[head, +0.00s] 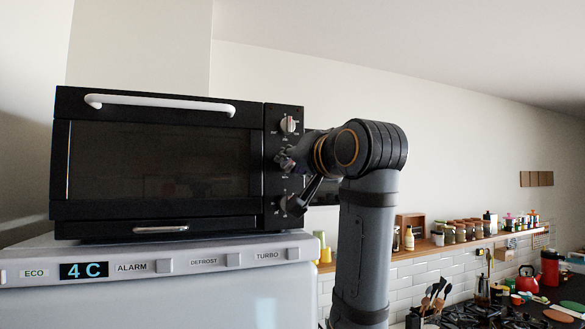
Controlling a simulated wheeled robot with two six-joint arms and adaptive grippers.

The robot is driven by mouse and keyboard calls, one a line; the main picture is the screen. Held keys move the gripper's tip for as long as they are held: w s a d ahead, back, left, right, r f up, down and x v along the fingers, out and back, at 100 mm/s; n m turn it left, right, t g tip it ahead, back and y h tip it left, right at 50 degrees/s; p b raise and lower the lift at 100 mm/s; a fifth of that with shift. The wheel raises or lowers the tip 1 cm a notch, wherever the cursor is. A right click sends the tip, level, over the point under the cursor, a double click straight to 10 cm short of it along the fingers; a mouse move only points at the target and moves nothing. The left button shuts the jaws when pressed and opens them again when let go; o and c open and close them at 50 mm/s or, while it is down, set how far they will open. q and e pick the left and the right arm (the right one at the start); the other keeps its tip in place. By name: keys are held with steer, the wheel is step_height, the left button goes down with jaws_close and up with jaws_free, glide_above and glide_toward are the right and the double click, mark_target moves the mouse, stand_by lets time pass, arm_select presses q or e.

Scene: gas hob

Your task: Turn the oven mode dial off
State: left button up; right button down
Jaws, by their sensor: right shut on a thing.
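A black oven (160,155) stands on top of a white fridge, with its dial panel (284,112) along the right side. A light dial with a reddish mark (289,125) shows near the top of this panel and is clear of my gripper. My right gripper (284,162) is at the middle of the panel, reaching in from the right, and is shut on a dial there. The gripper mostly hides that dial, so its pointer and setting cannot be read. Dark gripper parts also cover the lower panel. My left gripper is not in view.
The oven door with its white handle (160,104) is shut. The fridge's front panel (205,262) shows "4 C" and several buttons below the oven. A shelf with jars (460,234) and a cluttered counter with a red kettle (527,280) lie at the right.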

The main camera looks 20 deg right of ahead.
steer(key=n+b, duration=0.2)
steer(key=n, duration=0.2)
steer(key=shift+f+n, duration=0.1)
steer(key=shift+n, duration=0.2)
steer(key=n+b, duration=0.1)
steer(key=n, duration=0.3)
steer(key=shift+a+g+h+b, duration=0.15)
steer(key=shift+g+h+b, duration=0.15)
steer(key=shift+b, duration=0.05)
steer(key=shift+n, duration=0.3)
steer(key=shift+r, duration=0.2)
steer(key=c, duration=1)
jaws_free()
